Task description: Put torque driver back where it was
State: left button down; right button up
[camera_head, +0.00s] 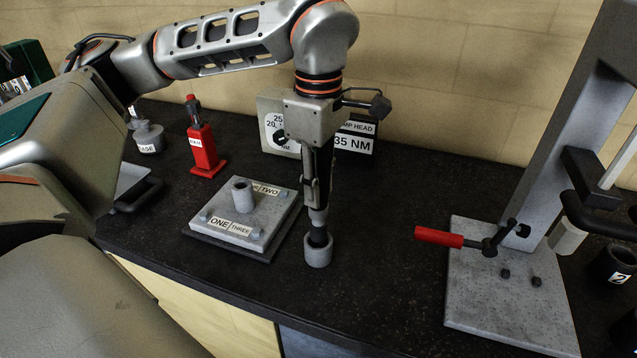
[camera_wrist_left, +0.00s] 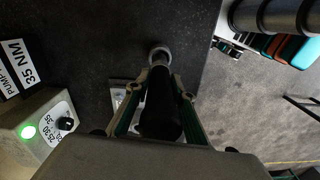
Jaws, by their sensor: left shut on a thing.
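My left gripper (camera_head: 318,200) points down and is shut on the dark torque driver (camera_head: 318,218), which stands upright. The driver also shows in the left wrist view (camera_wrist_left: 160,108), between the fingers (camera_wrist_left: 158,88). A grey cylindrical collar (camera_head: 318,252) surrounds the driver's lower end, at or just above the black bench. I cannot tell whether it is a holder or part of the driver. The fingers hide part of the shaft. My right gripper is not in view.
A square grey plate (camera_head: 225,230) with bolts and number labels lies left of the driver. A dial box (camera_head: 270,112) and a 35 NM sign (camera_head: 357,138) stand behind. A red stand (camera_head: 203,145) is further left. A press frame with a red handle (camera_head: 438,237) is at right.

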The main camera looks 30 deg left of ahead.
pick_arm(q)
jog(key=shift+f+b, duration=0.3)
jog(key=shift+f, duration=0.2)
jog(key=c, duration=1.7)
grip_release()
notch_tip(320, 180, up, 13)
jog(key=shift+r, duration=0.1)
jog(key=shift+s, duration=0.1)
